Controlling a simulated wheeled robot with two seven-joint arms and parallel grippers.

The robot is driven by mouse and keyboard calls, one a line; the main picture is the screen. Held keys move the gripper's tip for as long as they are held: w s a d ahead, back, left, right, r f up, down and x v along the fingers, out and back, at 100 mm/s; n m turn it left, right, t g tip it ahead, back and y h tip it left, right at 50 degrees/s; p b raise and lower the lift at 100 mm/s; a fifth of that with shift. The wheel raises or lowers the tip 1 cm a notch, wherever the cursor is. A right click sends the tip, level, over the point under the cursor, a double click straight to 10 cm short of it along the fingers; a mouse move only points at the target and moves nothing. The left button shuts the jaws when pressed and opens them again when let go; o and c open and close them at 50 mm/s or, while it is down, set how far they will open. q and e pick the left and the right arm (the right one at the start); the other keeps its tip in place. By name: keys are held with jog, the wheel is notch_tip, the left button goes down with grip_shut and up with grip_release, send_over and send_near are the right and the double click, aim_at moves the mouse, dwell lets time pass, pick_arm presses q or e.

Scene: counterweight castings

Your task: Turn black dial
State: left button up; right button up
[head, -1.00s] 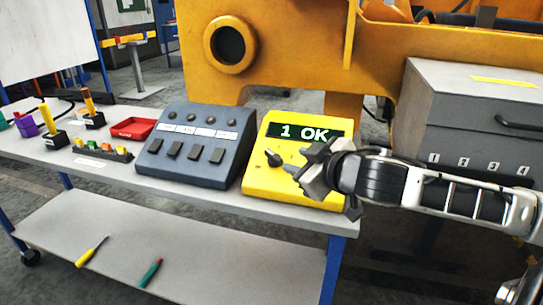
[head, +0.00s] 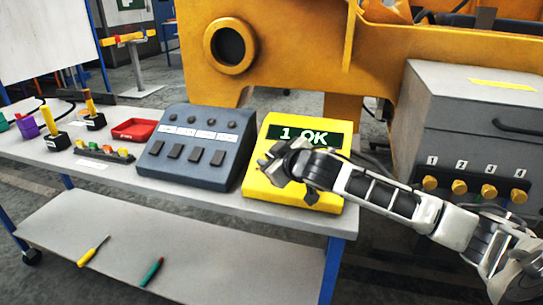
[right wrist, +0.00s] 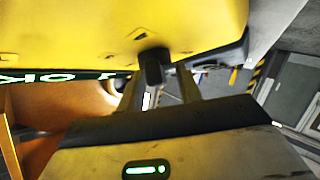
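The yellow box (head: 322,197) stands at the right end of the bench, with a green display reading "1 OK" (head: 303,135). In the head view its black dial is hidden behind my right gripper (head: 286,178). In the right wrist view the black dial (right wrist: 153,67) stands out from the yellow face, just ahead of and between the two fingers of my right gripper (right wrist: 158,82). The fingers are spread apart, and I see no clear contact with the dial. My left gripper is not in view.
A blue-grey box (head: 196,145) with switches stands just left of the yellow box. A red tray (head: 134,129) and small levers lie further left. A grey cabinet (head: 470,120) with a row of brass knobs is at right. A yellow machine frame (head: 290,50) rises behind.

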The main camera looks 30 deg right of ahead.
grip_shut()
jog(key=shift+f, duration=0.1)
jog(key=shift+f, duration=0.1)
